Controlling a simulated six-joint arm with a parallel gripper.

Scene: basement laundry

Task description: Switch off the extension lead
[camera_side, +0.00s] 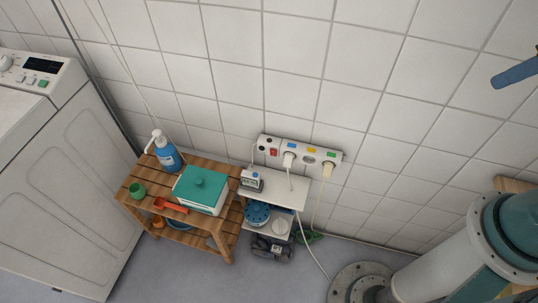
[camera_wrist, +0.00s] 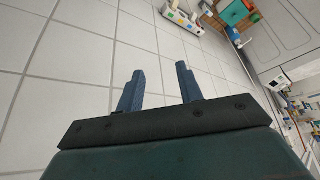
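The extension lead (camera_side: 316,156) is a white strip mounted on the tiled wall, with a red rocker switch (camera_side: 273,152) near its left end. Two plugs sit in it, a white plug (camera_side: 288,158) and a cream plug (camera_side: 327,169), with cords hanging down. The strip also shows at the top of the wrist view (camera_wrist: 182,18), too small there to read the switch position. My gripper (camera_wrist: 160,68) is open and empty, its two blue fingers apart. In the side view a blue finger (camera_side: 514,74) shows at the right edge, well away from the strip.
Below the strip, a small white shelf (camera_side: 284,190) holds a small device (camera_side: 251,180). A wooden stand (camera_side: 226,212) to its left bears a green-lidded box (camera_side: 200,195) and a blue pump bottle (camera_side: 167,154). A washing machine (camera_side: 75,180) stands far left. The wall right of the strip is bare.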

